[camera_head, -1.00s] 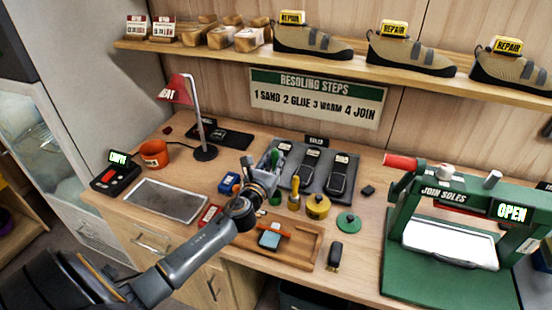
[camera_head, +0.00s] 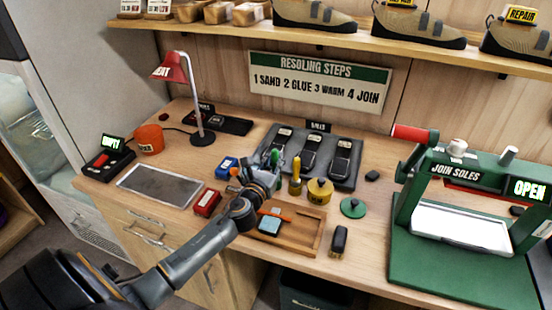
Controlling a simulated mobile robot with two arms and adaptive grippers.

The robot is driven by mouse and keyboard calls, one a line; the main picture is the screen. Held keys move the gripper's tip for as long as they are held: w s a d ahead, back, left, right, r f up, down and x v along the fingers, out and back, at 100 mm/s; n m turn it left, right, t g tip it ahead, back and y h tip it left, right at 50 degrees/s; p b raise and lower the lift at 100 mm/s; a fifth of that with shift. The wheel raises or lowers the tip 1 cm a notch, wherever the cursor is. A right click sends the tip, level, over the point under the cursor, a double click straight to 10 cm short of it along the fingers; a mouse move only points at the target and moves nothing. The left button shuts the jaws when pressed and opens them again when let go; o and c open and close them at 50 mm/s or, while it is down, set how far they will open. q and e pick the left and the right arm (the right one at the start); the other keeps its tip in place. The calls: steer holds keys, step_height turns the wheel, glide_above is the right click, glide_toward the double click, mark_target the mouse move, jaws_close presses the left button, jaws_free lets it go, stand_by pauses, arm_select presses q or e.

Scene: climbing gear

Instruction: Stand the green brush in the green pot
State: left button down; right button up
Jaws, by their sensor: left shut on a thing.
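My left gripper (camera_head: 268,170) is shut on the green brush (camera_head: 274,157), whose green end sticks up above the fingers, roughly upright. The gripper is over the table, just left of the yellow brush (camera_head: 295,176) and the yellow pot (camera_head: 319,191). The green pot is hidden behind the gripper, so I cannot tell whether the brush's lower end is inside it. A green lid (camera_head: 352,207) lies flat on the table to the right. My right gripper is not in view.
A wooden tray (camera_head: 310,238) with a blue-topped block (camera_head: 270,224) lies in front. The grey rack of soles (camera_head: 345,180) is behind. A red box (camera_head: 207,203) and blue box (camera_head: 227,167) sit left; the green press (camera_head: 460,260) is right.

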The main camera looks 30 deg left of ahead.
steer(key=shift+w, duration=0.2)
arm_select(q)
steer(key=c, duration=1.2)
jaws_free()
steer(key=shift+o, duration=0.2)
steer(key=s, duration=0.4)
steer(key=s+d, duration=0.1)
steer(key=s, duration=0.3)
steer(key=s+d, duration=0.1)
steer(key=s, duration=0.3)
steer(key=shift+d+f, duration=0.1)
steer(key=shift+d, duration=0.05)
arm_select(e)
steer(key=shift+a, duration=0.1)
arm_select(q)
steer(key=shift+w, duration=0.1)
